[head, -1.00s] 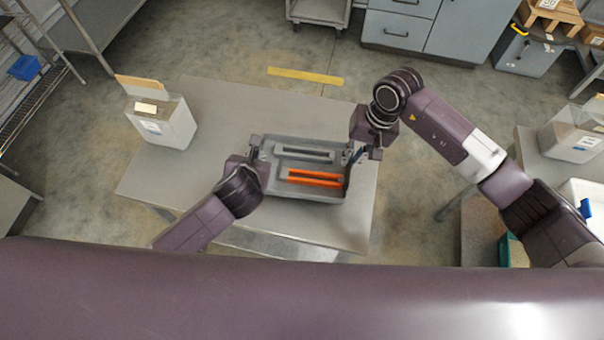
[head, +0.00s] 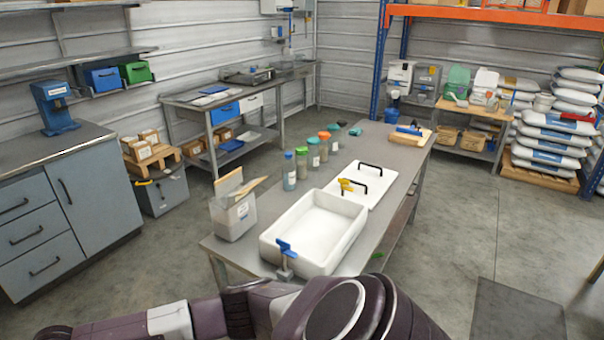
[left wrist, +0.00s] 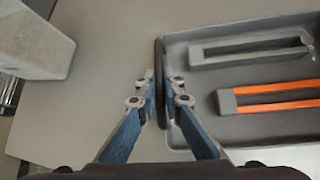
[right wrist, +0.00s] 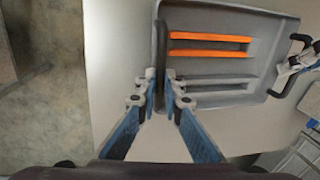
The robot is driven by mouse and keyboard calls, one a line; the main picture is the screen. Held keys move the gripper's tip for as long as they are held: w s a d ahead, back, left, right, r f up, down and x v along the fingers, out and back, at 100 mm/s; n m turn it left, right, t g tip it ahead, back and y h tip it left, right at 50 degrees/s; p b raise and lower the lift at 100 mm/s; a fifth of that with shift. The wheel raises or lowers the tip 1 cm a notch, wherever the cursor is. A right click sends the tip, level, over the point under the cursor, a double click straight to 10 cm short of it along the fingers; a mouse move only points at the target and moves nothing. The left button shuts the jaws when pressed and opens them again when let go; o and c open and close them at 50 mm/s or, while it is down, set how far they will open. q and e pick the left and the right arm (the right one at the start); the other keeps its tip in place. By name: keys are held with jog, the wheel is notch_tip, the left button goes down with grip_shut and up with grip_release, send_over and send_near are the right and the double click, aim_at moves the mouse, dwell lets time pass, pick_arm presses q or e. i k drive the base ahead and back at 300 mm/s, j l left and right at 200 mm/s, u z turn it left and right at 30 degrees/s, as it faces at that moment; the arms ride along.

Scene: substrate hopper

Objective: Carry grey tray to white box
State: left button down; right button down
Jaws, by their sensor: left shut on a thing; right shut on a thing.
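The grey tray shows in the left wrist view (left wrist: 250,131) and the right wrist view (right wrist: 207,102). It holds a grey slotted piece (right wrist: 215,84) and an orange one (right wrist: 210,45). My left gripper (left wrist: 160,90) is shut on the dark handle at one end of the tray. I cannot tell whether the tray touches the table. In the head view, an open white box (head: 315,232) stands on a steel table; the tray and both grippers are out of that view.
A white lid with black handles (head: 355,187) lies behind the box. Several capped bottles (head: 313,153) line the table's left side, and a pale bin (head: 234,218) stands at its near left corner. Floor (head: 450,235) right of the table is clear.

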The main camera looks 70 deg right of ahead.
aim_at(316, 237)
jog(key=u, duration=0.85)
jog(key=k+l+u, duration=0.1)
jog(key=k+u, duration=0.3)
jog(key=k+j+u, duration=0.1)
jog(key=k+u, duration=0.75)
jog(key=k, duration=0.8)
jog(key=k+l+z, duration=0.1)
jog(key=k+z, duration=0.35)
jog(key=k, duration=0.8)
jog(key=k+z, duration=0.1)
jog(key=z, duration=0.25)
jog(key=k+z, duration=0.1)
jog(key=z, duration=0.25)
jog(key=l+z, duration=0.1)
jog(key=z, duration=0.25)
jog(key=k, duration=0.05)
